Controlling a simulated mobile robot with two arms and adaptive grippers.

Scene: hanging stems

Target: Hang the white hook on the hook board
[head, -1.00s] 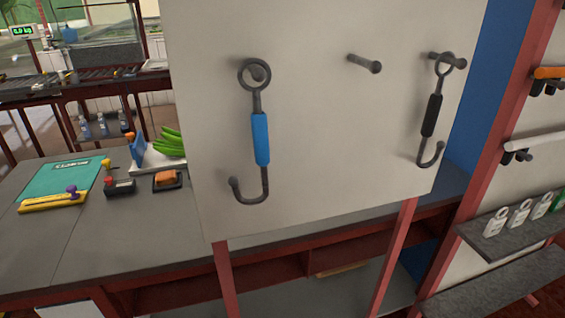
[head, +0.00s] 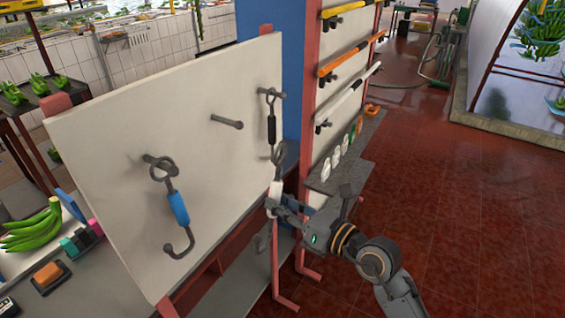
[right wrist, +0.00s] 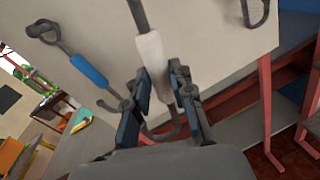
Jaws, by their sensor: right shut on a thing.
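The white hook has a white grip (head: 275,189) and a grey metal ring and stem. My right gripper (head: 279,204) is shut on it at the grip and holds it upright in front of the board's right part. In the right wrist view the white grip (right wrist: 152,55) stands between the fingers (right wrist: 160,88), with the curved end below. The hook board (head: 110,130) is a pale panel. A blue hook (head: 178,209) hangs on its left peg and a black hook (head: 271,125) on its right peg. The middle peg (head: 228,122) is bare. My left gripper is not in view.
A rack (head: 335,75) with yellow, orange and white-handled tools stands right of the board, with a grey shelf (head: 350,155) of white tags below. Green bananas (head: 30,232) lie on the bench at left. Red tiled floor (head: 470,200) is open at right.

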